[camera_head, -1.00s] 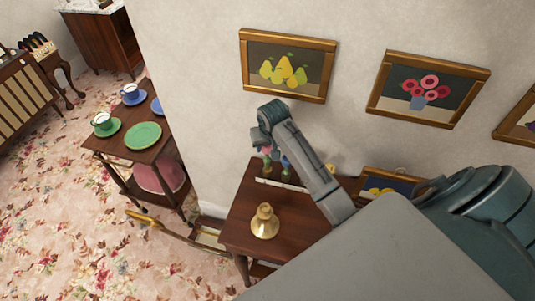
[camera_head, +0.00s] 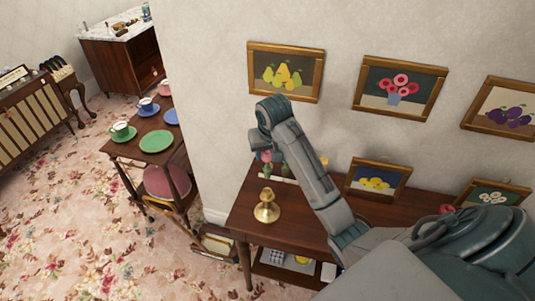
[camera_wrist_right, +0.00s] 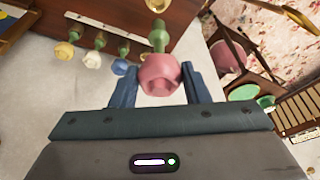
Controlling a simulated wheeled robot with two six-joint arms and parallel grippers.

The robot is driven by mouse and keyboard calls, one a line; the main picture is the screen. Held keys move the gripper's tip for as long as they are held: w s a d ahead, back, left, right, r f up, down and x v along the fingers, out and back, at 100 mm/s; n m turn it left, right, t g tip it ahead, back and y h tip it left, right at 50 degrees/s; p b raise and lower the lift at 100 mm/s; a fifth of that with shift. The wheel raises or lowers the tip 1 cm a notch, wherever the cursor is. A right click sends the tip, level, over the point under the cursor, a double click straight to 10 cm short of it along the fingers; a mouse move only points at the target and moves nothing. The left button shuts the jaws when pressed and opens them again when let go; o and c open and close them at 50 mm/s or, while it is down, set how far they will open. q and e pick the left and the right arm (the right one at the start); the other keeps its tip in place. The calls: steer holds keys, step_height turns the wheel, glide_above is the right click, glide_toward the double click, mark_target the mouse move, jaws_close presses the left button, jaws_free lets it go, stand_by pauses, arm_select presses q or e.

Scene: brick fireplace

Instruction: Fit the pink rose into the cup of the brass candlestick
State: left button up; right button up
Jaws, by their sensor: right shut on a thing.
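The brass candlestick (camera_head: 267,207) stands upright on the dark wooden side table, near its left end. It also shows at the top edge of the right wrist view (camera_wrist_right: 158,5), partly cut off. My right gripper (camera_wrist_right: 160,72) is shut on the pink rose (camera_wrist_right: 159,76), with one finger on each side of the bloom. The rose's green stem (camera_wrist_right: 158,38) points away from the gripper toward the candlestick, apart from the cup as far as I can tell. In the head view my right arm hides most of this gripper. My left gripper is in no view.
A rack with several other flowers (camera_wrist_right: 92,60) stands beside the candlestick, close to my gripper. Framed pictures (camera_head: 286,72) hang on the wall behind, and one of lemons (camera_head: 377,179) is lower down. A tea table (camera_head: 140,153) with cups and plates stands at the left.

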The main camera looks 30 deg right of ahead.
mark_target(268, 162)
steer(key=shift+s+a+f, duration=0.15)
steer(key=shift+s+f, duration=0.05)
steer(key=shift+f, duration=0.4)
steer(key=shift+f+b, duration=0.3)
steer(key=shift+f, duration=0.95)
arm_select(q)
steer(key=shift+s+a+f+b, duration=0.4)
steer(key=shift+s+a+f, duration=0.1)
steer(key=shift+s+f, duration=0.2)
arm_select(e)
step_height(268, 162, down, 2)
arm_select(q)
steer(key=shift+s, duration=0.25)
arm_select(e)
steer(key=shift+p, duration=0.7)
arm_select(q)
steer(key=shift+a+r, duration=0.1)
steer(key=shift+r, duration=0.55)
